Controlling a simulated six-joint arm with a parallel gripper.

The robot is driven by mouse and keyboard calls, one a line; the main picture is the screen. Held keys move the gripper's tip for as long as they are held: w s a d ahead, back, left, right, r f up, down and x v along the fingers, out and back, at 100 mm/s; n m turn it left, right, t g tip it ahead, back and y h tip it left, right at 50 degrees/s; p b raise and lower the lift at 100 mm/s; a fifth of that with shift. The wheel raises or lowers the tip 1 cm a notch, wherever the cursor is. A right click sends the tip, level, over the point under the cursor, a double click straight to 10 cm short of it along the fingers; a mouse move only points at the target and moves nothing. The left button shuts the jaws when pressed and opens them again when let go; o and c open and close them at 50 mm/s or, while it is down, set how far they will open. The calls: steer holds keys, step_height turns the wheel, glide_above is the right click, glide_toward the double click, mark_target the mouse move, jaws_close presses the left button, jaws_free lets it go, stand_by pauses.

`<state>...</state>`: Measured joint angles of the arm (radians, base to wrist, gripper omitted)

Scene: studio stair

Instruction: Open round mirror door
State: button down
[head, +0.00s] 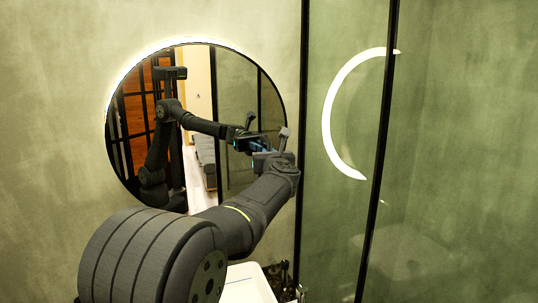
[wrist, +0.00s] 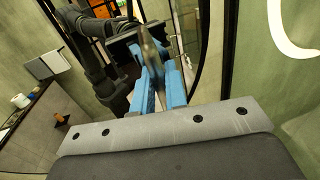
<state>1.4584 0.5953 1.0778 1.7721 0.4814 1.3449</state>
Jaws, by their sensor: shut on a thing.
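The round mirror door (head: 235,80) hangs on the wall left of centre in the head view, with a bright glow along its upper left rim. It reflects my arm and a room behind. My gripper (head: 264,155) is at the mirror's lower right edge, partly hidden by my own wrist. In the wrist view, the blue fingers of my gripper (wrist: 158,85) are closed together at the mirror door (wrist: 186,25), shut on its edge. The exact grip point is hard to make out. I see no clear gap between mirror and wall.
A black-framed glass partition (head: 345,220) stands close to the right of the mirror and shows a reflected light ring. A white basin (head: 245,285) lies below my arm. In the wrist view, a counter (wrist: 35,108) is at the left. Plain wall is left of the mirror.

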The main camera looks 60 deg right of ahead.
steer(key=s+a+m+g+h, duration=0.1)
steer(key=s+a, duration=0.2)
steer(key=a, duration=0.4)
steer(key=s+a+g, duration=0.1)
steer(key=s+a, duration=0.3)
steer(key=a, duration=0.3)
steer(key=w+a, duration=0.1)
steer(key=a, duration=1.8)
steer(key=shift+w, duration=0.3)
steer(key=c, duration=1.8)
jaws_free()
